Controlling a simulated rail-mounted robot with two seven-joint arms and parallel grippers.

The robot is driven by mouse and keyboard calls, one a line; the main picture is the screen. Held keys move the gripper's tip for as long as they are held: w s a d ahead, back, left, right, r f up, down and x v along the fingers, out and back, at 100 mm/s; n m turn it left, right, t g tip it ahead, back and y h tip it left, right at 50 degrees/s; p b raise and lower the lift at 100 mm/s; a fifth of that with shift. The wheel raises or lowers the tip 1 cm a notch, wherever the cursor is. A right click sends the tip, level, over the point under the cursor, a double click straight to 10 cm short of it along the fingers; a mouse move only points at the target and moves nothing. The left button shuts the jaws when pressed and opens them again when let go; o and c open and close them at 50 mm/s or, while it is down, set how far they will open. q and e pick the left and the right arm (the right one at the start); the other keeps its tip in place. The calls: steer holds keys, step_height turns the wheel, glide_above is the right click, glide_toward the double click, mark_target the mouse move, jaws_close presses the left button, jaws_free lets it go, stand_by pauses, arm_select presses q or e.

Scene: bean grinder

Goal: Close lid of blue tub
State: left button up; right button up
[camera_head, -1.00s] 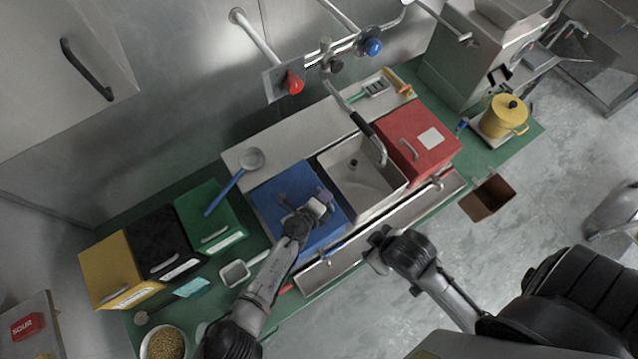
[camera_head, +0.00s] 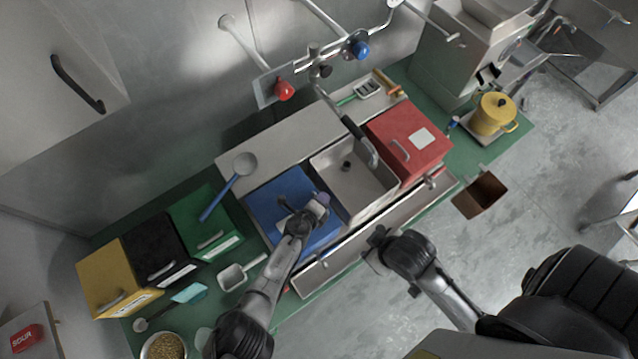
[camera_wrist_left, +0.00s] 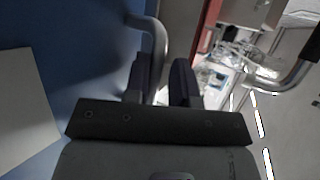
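The blue tub (camera_head: 268,208) sits in the counter, left of the sink, its blue lid spread flat over it in the head view; I cannot tell whether the lid is fully seated. My left gripper (camera_head: 318,205) is over the tub's right part. In the left wrist view, the blue surface (camera_wrist_left: 85,60) fills the left side. A curved grey handle (camera_wrist_left: 153,35) reaches down between the fingers of my left gripper (camera_wrist_left: 164,75), which stand apart. My right gripper (camera_head: 374,248) hangs in front of the counter, away from the tub; its fingers are unclear.
The sink (camera_head: 360,185) and red tub (camera_head: 408,140) are right of the blue tub. The green tub (camera_head: 203,220), black tub (camera_head: 155,243) and yellow tub (camera_head: 105,277) stand left. A scoop (camera_head: 235,277) lies in front.

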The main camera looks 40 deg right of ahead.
arm_select(q)
steer(key=shift+o, duration=1.3)
steer(key=shift+d, duration=0.15)
steer(key=shift+a, duration=0.2)
steer(key=p+v, duration=0.3)
steer(key=shift+w+a+r, duration=0.1)
steer(key=shift+r, duration=0.2)
steer(key=shift+a+r, duration=0.25)
steer(key=v, duration=0.7)
steer(key=shift+s+a+f+b, duration=0.2)
steer(key=shift+s+a+b, duration=0.1)
steer(key=shift+s, duration=0.1)
steer(key=shift+v, duration=1.05)
